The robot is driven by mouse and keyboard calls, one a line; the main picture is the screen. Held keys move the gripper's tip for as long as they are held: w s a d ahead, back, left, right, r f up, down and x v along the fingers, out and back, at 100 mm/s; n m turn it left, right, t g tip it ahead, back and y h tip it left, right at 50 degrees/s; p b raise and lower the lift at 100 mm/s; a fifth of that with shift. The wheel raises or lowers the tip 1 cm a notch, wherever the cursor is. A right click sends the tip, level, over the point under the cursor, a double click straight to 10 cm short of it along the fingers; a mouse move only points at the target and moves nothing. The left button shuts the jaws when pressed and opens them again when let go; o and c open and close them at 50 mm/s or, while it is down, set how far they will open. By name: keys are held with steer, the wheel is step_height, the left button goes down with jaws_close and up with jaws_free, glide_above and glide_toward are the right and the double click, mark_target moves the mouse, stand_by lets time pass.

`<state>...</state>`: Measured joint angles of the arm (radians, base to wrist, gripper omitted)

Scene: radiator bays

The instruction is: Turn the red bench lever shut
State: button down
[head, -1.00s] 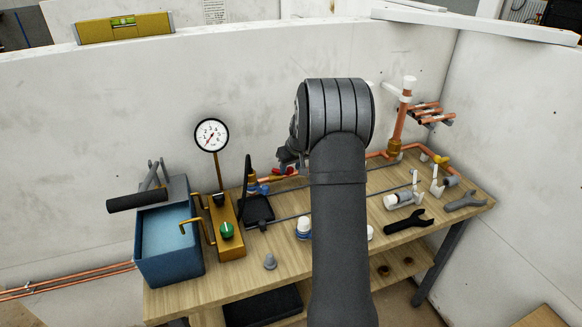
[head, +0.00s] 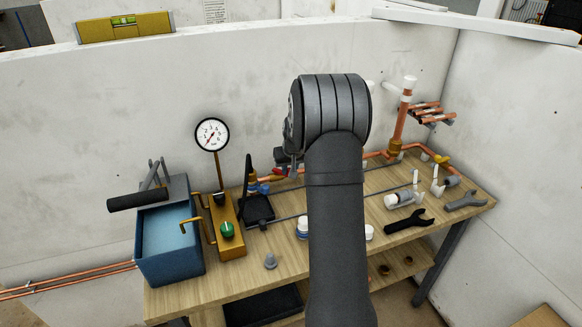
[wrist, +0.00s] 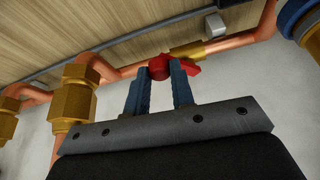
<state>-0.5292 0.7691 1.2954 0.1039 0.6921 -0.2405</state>
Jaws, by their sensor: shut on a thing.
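The red bench lever (wrist: 160,68) is in the upper middle of the wrist view, on a brass valve body (wrist: 188,52) in the copper pipe line. My gripper (wrist: 160,80) has its two blue-grey fingers on either side of the red lever's hub and is shut on it. A red tip of the lever sticks out past the right finger. In the head view a small bit of the red lever (head: 279,171) shows left of my arm; the arm hides most of the gripper.
A pressure gauge (head: 212,134) stands on the brass-coloured test pump beside a blue tank (head: 168,245) at the left of the bench. A black spanner (head: 409,222) lies at the right. In the wrist view, large brass fittings (wrist: 74,94) are left of the fingers.

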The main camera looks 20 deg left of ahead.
steer(key=shift+s+a+m+t+h, duration=0.15)
steer(key=shift+s+a+m+h, duration=0.35)
steer(key=shift+m, duration=0.85)
steer(key=shift+s+a+m+t+h, duration=0.2)
steer(key=shift+s+m+h, duration=0.4)
steer(key=shift+m, duration=0.7)
steer(key=shift+s+a+m+t+h, duration=0.15)
steer(key=shift+s+a+m+h, duration=0.2)
steer(key=shift+s+m, duration=0.7)
steer(key=shift+w+m, duration=0.3)
steer(key=shift+m, duration=0.1)
steer(key=c, duration=1.3)
jaws_free()
steer(key=shift+o, duration=0.2)
steer(key=v, duration=1.7)
steer(key=shift+r, duration=0.15)
steer(key=shift+s, duration=0.1)
